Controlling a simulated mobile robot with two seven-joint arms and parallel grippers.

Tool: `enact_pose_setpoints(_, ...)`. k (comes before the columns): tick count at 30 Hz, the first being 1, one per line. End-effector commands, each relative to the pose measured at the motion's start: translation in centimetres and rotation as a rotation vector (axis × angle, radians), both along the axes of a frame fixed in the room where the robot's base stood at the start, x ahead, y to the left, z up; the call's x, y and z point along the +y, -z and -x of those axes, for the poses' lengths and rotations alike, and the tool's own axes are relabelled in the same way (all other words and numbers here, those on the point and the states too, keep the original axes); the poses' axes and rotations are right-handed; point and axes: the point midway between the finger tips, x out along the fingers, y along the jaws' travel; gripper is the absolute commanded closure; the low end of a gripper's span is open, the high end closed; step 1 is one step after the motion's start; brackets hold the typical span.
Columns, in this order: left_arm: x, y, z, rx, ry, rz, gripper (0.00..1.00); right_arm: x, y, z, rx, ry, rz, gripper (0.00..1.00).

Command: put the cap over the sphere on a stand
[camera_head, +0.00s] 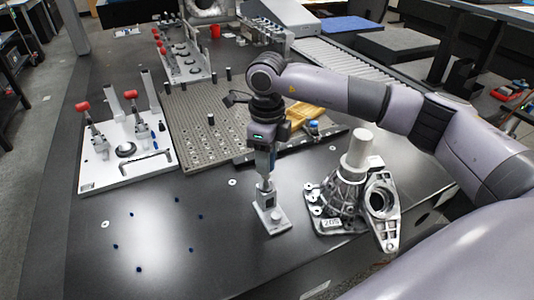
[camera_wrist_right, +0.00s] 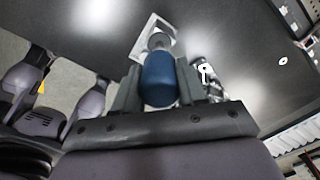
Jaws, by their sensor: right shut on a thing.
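My right gripper (camera_head: 265,182) points down over the stand (camera_head: 273,222), a pale base plate with a short upright part, near the front middle of the table. In the right wrist view the gripper (camera_wrist_right: 159,85) is shut on the blue cap (camera_wrist_right: 160,82), a rounded cylinder between the two fingers. Just beyond the cap's end shows the grey sphere (camera_wrist_right: 158,41), above the stand's pale plate (camera_wrist_right: 150,24). The cap lines up closely with the sphere; I cannot tell whether they touch. My left gripper is not in view.
A metal casting (camera_head: 345,190) with a pale cylinder stands close to the right of the stand. A white plate with red-handled clamps (camera_head: 110,170) lies to the left. A perforated plate (camera_head: 205,130) lies behind.

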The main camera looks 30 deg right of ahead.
Motion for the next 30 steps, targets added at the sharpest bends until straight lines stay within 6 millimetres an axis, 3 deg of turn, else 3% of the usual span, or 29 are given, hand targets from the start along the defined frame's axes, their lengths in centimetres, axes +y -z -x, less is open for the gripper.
enact_pose_setpoints(30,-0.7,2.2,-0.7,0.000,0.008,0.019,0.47,0.0,5.2,0.0,0.001,0.000,-0.001,0.87)
